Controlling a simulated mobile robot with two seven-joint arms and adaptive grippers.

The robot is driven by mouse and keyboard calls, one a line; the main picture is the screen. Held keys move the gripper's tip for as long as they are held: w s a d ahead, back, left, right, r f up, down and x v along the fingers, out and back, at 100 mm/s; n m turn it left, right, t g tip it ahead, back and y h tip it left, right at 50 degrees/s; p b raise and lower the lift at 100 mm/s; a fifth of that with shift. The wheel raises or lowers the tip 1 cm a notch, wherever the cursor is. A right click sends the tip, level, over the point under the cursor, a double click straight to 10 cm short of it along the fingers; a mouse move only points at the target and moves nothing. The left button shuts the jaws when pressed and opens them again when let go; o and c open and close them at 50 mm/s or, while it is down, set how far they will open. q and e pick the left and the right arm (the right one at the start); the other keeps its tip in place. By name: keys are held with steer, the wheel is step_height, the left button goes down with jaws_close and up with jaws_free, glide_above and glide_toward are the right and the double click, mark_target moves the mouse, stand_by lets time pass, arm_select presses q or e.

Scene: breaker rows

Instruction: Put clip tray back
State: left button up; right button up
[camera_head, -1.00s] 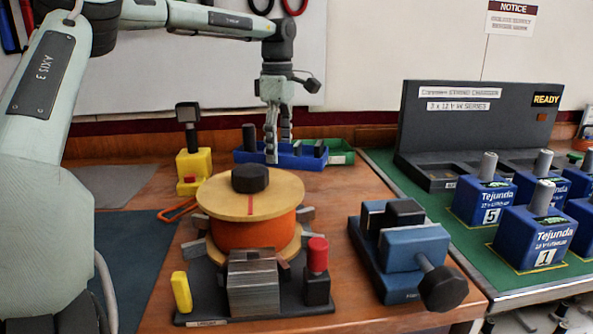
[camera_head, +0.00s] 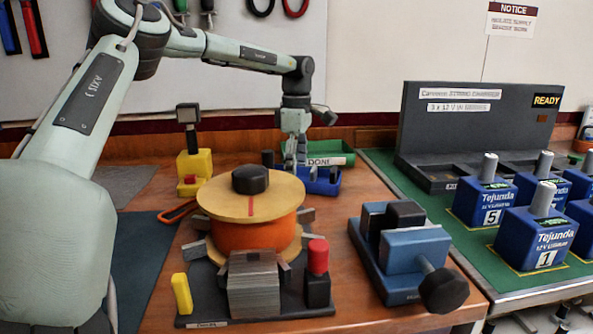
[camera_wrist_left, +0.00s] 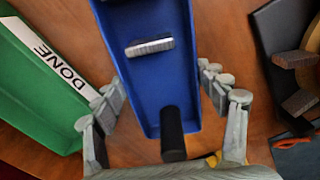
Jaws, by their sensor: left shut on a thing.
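The blue clip tray (camera_head: 322,186) is in front of the green bin at the back of the wooden bench. In the left wrist view the tray (camera_wrist_left: 150,85) runs lengthwise between my fingers, with a grey clip (camera_wrist_left: 150,45) and a black post (camera_wrist_left: 172,130) in it. My right gripper is not in view.
The green bin marked DONE (camera_head: 345,154) stands close behind the tray. An orange spool (camera_head: 250,235) is in front and a blue vise (camera_head: 410,255) to its right. A yellow stand (camera_head: 194,165) is to the left. Blue batteries (camera_head: 535,237) stand on the green mat.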

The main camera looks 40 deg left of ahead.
arm_select(q)
steer(key=o, duration=1.6)
step_height(320, 180, up, 12)
steer(key=shift+r, duration=0.1)
steer(key=shift+f, duration=4.2)
